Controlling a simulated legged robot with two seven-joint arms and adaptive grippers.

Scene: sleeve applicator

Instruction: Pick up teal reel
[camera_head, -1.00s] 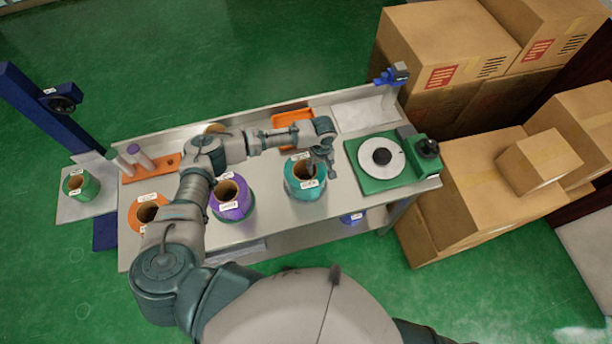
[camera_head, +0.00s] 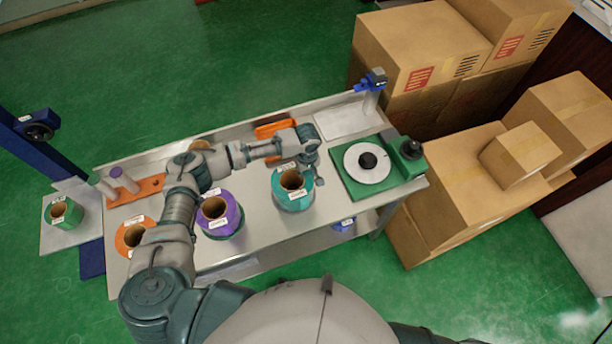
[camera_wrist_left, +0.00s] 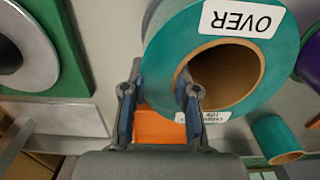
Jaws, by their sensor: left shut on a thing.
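The teal reel (camera_head: 292,197) stands upright on the metal bench, right of the purple reel, its brown cardboard core facing up. In the left wrist view the teal reel (camera_wrist_left: 170,60) fills the upper middle, with a white "OVER" label on top. My left gripper (camera_head: 311,172) is at the reel's right side and shut on its wall. In the left wrist view my left gripper (camera_wrist_left: 160,92) has one finger at the core opening and the other outside the reel. I cannot see a gap under the reel. My right gripper is not in view.
A purple reel (camera_head: 220,220) and an orange reel (camera_head: 126,232) stand to the left. A green turntable device (camera_head: 385,168) is close on the right. An orange tray (camera_head: 270,129) lies behind the gripper. Cardboard boxes (camera_head: 465,190) are stacked right of the bench.

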